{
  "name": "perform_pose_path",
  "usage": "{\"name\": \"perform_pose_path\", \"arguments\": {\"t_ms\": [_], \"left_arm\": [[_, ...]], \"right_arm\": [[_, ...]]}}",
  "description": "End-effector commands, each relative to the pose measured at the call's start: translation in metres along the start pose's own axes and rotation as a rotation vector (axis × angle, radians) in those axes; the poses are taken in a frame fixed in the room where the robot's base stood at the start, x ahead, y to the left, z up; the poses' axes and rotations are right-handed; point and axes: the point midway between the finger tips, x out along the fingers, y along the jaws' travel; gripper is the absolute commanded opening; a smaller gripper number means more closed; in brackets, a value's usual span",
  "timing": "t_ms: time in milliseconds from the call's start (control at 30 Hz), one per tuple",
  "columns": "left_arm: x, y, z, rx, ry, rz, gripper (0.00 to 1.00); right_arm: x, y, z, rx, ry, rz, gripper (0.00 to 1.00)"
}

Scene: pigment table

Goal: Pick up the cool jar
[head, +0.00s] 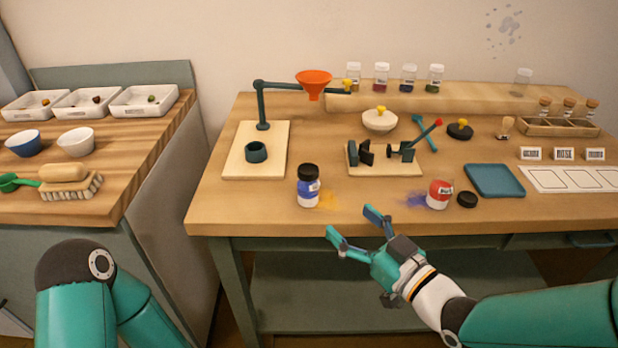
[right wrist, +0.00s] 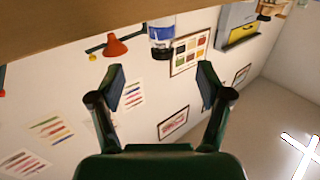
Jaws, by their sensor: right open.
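The cool jar is the blue-labelled jar (head: 309,187) with a black lid. It stands upright near the table's front edge. It also shows upside down in the right wrist view (right wrist: 161,33), beyond the gap between my fingertips. My right gripper (head: 352,224) is open and empty, in front of the table edge and a little right of the blue jar, apart from it. Its two fingers also show in the right wrist view (right wrist: 161,78). My left arm is at the lower left of the head view, but its gripper is not in view.
A red-labelled jar (head: 438,195) stands to the right with a loose black lid (head: 467,200) beside it. Behind are a clamp on a board (head: 384,171) and a stand with an orange funnel (head: 314,83). A blue tray (head: 494,180) lies further right.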

Motion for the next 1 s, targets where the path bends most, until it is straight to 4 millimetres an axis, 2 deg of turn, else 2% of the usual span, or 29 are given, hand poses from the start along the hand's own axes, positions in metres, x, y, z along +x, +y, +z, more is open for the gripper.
{"name": "perform_pose_path", "arguments": {"t_ms": [100,300,567,833,1000], "left_arm": [[0.0,0.0,0.001,-0.001,-0.003,0.0,0.71],[-0.003,0.001,0.001,-0.001,-0.003,0.0,0.71],[-0.005,0.002,0.001,-0.001,-0.003,0.0,0.71],[-0.012,0.004,0.001,-0.001,-0.002,0.0,0.71],[-0.013,0.005,0.001,-0.001,-0.002,0.0,0.71]], "right_arm": [[0.029,-0.002,0.001,-0.002,0.001,-0.005,0.78],[0.065,-0.001,0.001,-0.002,0.001,-0.002,0.78],[0.081,-0.001,0.001,-0.002,0.001,0.0,0.78],[0.116,-0.003,0.0,-0.002,0.0,-0.001,0.78],[0.129,-0.003,0.0,-0.001,0.001,0.001,0.78]]}}
